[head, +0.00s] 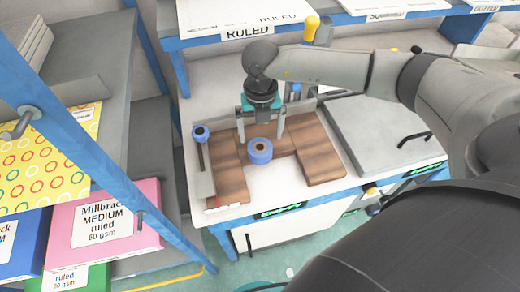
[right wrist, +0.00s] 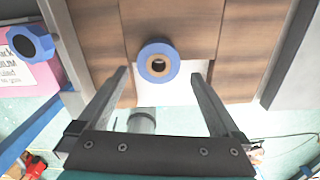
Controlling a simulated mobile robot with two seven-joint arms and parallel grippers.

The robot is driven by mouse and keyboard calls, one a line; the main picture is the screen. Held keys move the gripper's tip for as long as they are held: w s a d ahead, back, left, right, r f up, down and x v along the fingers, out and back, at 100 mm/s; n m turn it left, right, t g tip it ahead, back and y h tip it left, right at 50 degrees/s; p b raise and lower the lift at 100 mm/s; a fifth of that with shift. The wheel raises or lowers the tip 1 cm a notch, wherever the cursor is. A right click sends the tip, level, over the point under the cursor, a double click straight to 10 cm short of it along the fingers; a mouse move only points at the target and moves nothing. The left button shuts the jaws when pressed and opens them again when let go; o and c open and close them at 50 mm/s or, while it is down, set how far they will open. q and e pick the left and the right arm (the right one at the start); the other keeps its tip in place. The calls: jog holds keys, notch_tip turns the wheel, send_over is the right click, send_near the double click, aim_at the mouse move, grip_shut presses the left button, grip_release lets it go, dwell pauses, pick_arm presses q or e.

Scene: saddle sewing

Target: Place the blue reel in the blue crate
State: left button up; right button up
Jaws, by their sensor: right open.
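The blue reel (head: 260,155), with a brown core, stands on the white worktop in the gap between the brown wooden boards. My right gripper (head: 261,138) is open above it, with its fingers spread to either side. In the right wrist view the reel (right wrist: 147,70) shows from above, just beyond and between the open fingertips (right wrist: 164,72), and nothing is held. I cannot make out a blue crate for certain. My left gripper is not in view.
A post with a blue top (head: 200,133) stands left of the boards. A grey lid with a black handle (head: 382,135) lies at the right. Blue-framed shelving (head: 120,165) with paper packs is at the left, and a shelf (head: 340,32) runs behind.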

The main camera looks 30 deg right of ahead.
aim_at(260, 147)
notch_tip(260, 147, down, 6)
jog(key=shift+a+f, duration=0.1)
jog(key=shift+f, duration=0.15)
jog(key=c, duration=1.4)
jog(key=shift+r, duration=0.15)
notch_tip(260, 147, up, 20)
